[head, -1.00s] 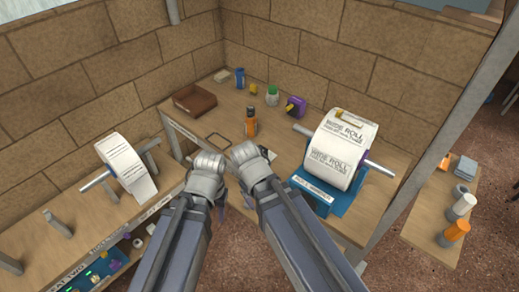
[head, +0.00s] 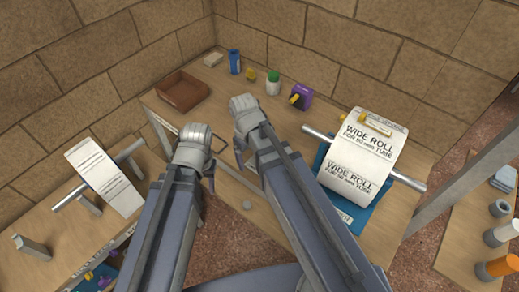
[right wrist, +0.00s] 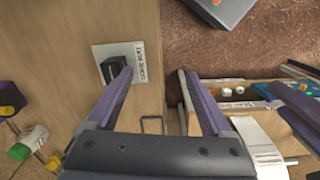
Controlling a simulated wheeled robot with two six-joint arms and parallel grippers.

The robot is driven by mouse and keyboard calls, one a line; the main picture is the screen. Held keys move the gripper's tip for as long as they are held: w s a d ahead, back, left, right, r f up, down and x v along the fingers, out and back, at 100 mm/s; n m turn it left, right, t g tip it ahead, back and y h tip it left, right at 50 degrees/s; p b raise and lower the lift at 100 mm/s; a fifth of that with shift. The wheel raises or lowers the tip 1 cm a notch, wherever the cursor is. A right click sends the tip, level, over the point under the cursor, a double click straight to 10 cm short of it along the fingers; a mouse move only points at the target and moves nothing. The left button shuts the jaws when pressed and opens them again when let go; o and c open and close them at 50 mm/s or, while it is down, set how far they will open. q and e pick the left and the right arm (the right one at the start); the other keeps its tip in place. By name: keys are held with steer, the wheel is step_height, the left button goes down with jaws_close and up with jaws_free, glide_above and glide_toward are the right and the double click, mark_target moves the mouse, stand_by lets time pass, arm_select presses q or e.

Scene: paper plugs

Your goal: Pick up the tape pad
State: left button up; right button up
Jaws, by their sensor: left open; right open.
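I cannot tell for sure which object is the tape pad. A small beige block (head: 213,59) lies at the back of the bench, and a tan piece (head: 376,123) rests on top of the wide roll. My right gripper (right wrist: 157,74) is open and empty over the bench edge; its left finger is in front of a dark block (right wrist: 112,72) on a white labelled plate (right wrist: 140,52). In the head view my right gripper (head: 240,160) hides that block. My left gripper (head: 210,182) is open and empty, in front of the bench at the left.
The wide roll (head: 365,160) stands on a blue holder at right. A brown tray (head: 182,92), blue bottle (head: 234,62), green-capped jar (head: 273,82) and purple dispenser (head: 298,96) stand at the back. A narrow roll (head: 103,180) is at left, and a side shelf at right.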

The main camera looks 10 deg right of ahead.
steer(key=w+d+f+b, duration=0.1)
steer(key=w+d, duration=0.1)
steer(key=w+d+f+n+b, duration=0.1)
steer(key=w+d, duration=0.1)
steer(key=w, duration=0.1)
steer(key=w+d+f+n+b, duration=0.1)
steer(key=w+d+f, duration=0.1)
steer(key=w, duration=0.1)
steer(key=shift+d+f+y, duration=0.1)
steer(key=shift+d+y, duration=0.05)
steer(key=shift+y, duration=0.15)
steer(key=f+b, duration=0.8)
steer(key=shift+w, duration=0.2)
steer(key=shift+r, duration=0.15)
jaws_close()
